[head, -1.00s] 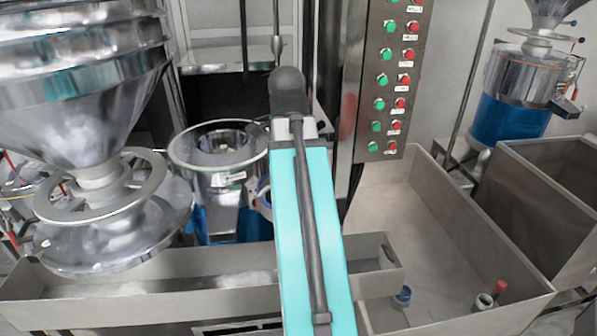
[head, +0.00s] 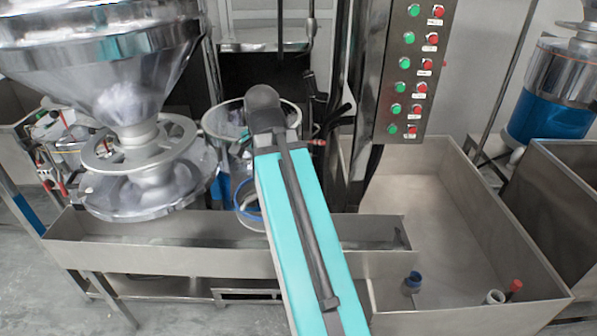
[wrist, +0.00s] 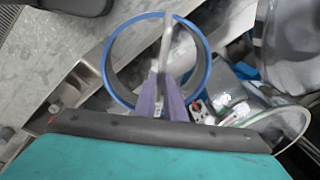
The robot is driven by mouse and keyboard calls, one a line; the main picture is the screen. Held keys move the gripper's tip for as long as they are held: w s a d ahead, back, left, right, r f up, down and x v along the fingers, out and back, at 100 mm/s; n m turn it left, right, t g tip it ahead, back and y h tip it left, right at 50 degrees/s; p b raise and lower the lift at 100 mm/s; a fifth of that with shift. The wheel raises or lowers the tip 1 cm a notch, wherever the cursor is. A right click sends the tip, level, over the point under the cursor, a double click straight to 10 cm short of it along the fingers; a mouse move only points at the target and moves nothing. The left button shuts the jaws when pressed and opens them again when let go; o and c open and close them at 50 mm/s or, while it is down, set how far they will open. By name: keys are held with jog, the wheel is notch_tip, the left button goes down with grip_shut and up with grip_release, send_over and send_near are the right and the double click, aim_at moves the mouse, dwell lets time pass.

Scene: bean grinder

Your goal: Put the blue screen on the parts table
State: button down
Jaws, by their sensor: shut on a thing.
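The blue screen, a round open ring with a blue rim, shows in the wrist view (wrist: 205,62) and partly beside my arm in the head view (head: 240,203). My gripper (wrist: 163,75) has its purple fingers shut on the screen, with a thin grey strip extending beyond them across the ring. In the head view the fingers are hidden behind my arm. The screen hangs in front of the grinder, near the long steel trough. A walled steel table (head: 450,205) with small parts stands at the right; I take it as the parts table.
A grinder with a large steel hopper (head: 105,60) stands at the left, over the long trough (head: 170,255). A button panel (head: 408,70) rises behind the right table. A blue-topped part (head: 412,283) and a red-topped part (head: 514,290) stand near that table's front; its middle is clear.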

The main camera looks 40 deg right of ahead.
jog(key=w+a+f+n+y, duration=0.1)
jog(key=w+a+f+n, duration=0.2)
jog(key=a+n, duration=0.3)
jog(key=w+a+f+n, duration=0.3)
jog(key=a+f+n, duration=0.1)
jog(key=a, duration=0.5)
jog(key=w+a+f+n+y, duration=0.1)
jog(key=w+a+f+n, duration=0.3)
jog(key=a+n, duration=0.3)
jog(key=shift+a+n+g+y, duration=0.15)
jog(key=shift+n+g+y, duration=0.15)
jog(key=shift+g, duration=0.1)
